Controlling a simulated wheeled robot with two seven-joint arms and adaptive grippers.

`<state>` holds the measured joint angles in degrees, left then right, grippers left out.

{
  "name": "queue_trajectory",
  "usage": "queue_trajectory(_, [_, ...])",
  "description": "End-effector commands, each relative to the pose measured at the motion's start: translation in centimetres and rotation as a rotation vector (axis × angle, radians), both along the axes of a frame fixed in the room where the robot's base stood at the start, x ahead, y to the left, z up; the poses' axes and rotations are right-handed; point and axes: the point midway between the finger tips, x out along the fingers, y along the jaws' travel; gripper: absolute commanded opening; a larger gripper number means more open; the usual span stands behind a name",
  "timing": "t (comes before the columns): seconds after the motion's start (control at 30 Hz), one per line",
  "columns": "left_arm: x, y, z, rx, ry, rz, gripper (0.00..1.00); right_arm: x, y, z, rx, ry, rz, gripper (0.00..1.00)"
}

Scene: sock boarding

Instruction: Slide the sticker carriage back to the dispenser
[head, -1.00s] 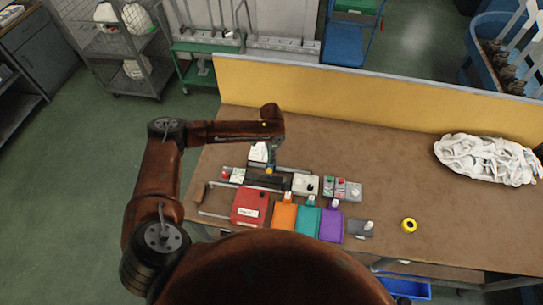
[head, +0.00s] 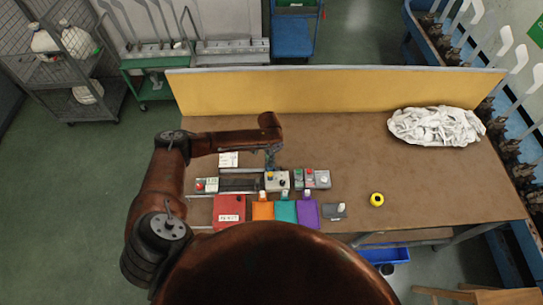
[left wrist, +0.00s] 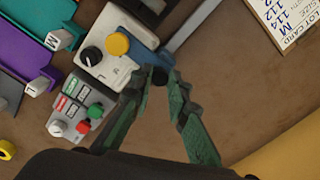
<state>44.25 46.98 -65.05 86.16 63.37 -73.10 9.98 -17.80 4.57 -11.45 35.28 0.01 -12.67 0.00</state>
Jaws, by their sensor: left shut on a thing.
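The sticker carriage is a small blue piece (left wrist: 146,56) with a yellow round pad (left wrist: 117,43) and a black knob (left wrist: 160,77). It stands against the white dispenser box (head: 278,181) with a black dial, and the pad overlaps the box's corner in the left wrist view (left wrist: 98,66). My left gripper (head: 270,166) is above the carriage at the right end of its rail. Its fingertips (left wrist: 163,78) are closed on the black knob in the left wrist view. The gripper hides part of the carriage in the head view. My right gripper is not in view.
A grey-and-black track (head: 239,184) runs left from the dispenser. A button box (head: 318,179) stands to the right. A red case (head: 229,208) and orange, teal and purple boards (head: 307,211) lie in front. A lot card (head: 228,159) lies behind. The right bench is mostly clear, with yellow tape (head: 377,199).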

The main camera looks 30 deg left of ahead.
Motion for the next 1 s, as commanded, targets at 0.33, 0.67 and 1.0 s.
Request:
queue_trajectory(0.33, [0.2,0.0,0.1,-0.003,-0.007,0.015,0.00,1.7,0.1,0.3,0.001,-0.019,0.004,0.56])
queue_trajectory(0.67, [0.1,0.0,0.0,-0.001,-0.003,0.013,0.33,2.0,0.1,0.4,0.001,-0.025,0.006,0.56])
queue_trajectory(1.0, [0.1,0.1,0.6,0.001,-0.002,0.013,0.33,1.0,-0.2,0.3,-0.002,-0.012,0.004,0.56])
